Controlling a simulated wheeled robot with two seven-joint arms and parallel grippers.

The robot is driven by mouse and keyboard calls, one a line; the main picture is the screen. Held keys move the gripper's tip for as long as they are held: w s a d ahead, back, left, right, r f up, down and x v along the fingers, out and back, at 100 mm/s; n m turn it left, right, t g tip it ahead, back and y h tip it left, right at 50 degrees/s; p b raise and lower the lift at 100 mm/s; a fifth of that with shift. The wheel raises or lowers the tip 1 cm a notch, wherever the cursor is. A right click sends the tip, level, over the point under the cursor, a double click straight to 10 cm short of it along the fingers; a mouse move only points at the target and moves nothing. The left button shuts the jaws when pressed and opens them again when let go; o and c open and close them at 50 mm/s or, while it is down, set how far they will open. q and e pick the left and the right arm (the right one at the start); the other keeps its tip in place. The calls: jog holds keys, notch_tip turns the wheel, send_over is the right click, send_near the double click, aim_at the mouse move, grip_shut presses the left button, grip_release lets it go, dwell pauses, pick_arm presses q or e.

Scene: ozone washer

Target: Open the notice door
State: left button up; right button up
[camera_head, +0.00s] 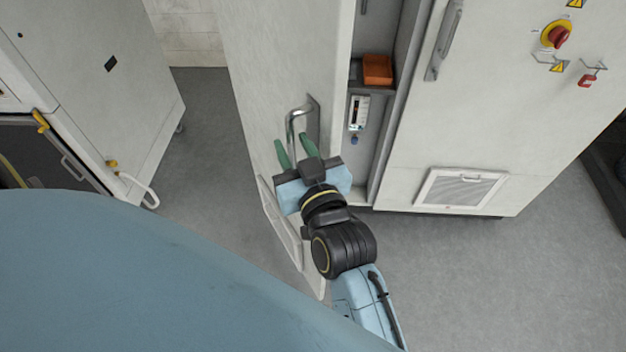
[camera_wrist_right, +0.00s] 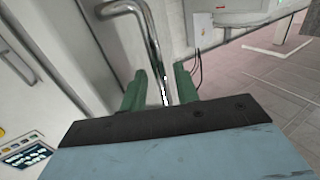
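The notice door (camera_head: 258,75) is a tall white panel standing swung out from the white cabinet, with the cabinet's interior showing to its right. A bent metal handle (camera_head: 291,128) is fixed to the door, and it also shows in the wrist view (camera_wrist_right: 150,35). My right gripper (camera_head: 296,152) is at the handle's lower part, with its two green fingers apart. In the wrist view the handle bar runs down between the fingers (camera_wrist_right: 160,88) with gaps beside it. My left gripper is not in view.
Inside the open cabinet are an orange box (camera_head: 377,69) and a white device (camera_head: 359,112). A closed cabinet door with a grey handle (camera_head: 444,40) and a red-yellow switch (camera_head: 556,36) stand right. Another white machine (camera_head: 105,75) is left, with clear grey floor (camera_head: 205,150) between.

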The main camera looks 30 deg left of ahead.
jog(key=v, duration=1.1)
jog(key=shift+s+b, duration=0.15)
jog(key=shift+b, duration=0.25)
jog(key=shift+d+r, duration=0.1)
